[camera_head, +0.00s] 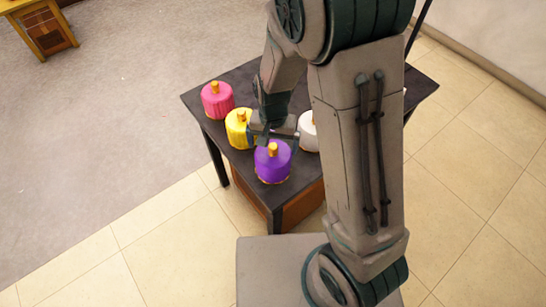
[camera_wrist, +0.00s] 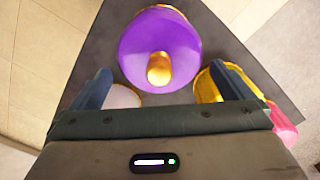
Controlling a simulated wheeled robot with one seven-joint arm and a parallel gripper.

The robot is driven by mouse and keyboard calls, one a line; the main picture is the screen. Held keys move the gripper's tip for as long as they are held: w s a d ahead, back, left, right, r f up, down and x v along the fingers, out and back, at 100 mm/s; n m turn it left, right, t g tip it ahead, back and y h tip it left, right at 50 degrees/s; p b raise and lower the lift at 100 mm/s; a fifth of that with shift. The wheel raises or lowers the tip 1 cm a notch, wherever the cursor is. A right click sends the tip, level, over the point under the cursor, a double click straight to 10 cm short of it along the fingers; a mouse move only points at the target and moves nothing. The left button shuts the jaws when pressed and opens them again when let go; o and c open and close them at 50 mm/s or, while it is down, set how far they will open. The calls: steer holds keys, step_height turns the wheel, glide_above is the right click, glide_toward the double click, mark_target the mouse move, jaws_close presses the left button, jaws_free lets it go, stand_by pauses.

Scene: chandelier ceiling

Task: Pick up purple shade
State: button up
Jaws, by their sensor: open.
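The purple shade (camera_head: 272,165) stands upright on the dark table (camera_head: 206,108), near its front corner, with an orange-gold knob on top. In the wrist view the purple shade (camera_wrist: 180,38) lies ahead of my gripper, its gold knob between the lines of the two fingers. My gripper (camera_head: 277,137) is just behind and above the shade in the head view. In the wrist view my gripper (camera_wrist: 168,88) has its fingers wide apart with nothing between them. No clear contact with the shade shows.
A yellow shade (camera_head: 238,127) stands close to the left of my gripper, with a pink shade (camera_head: 216,99) behind it. A white shade (camera_head: 307,131) is to the right, partly hidden by my arm. A wooden cabinet (camera_head: 40,28) stands far left.

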mark_target(273, 156)
steer(key=shift+f, duration=3.3)
steer(key=c, duration=0.7)
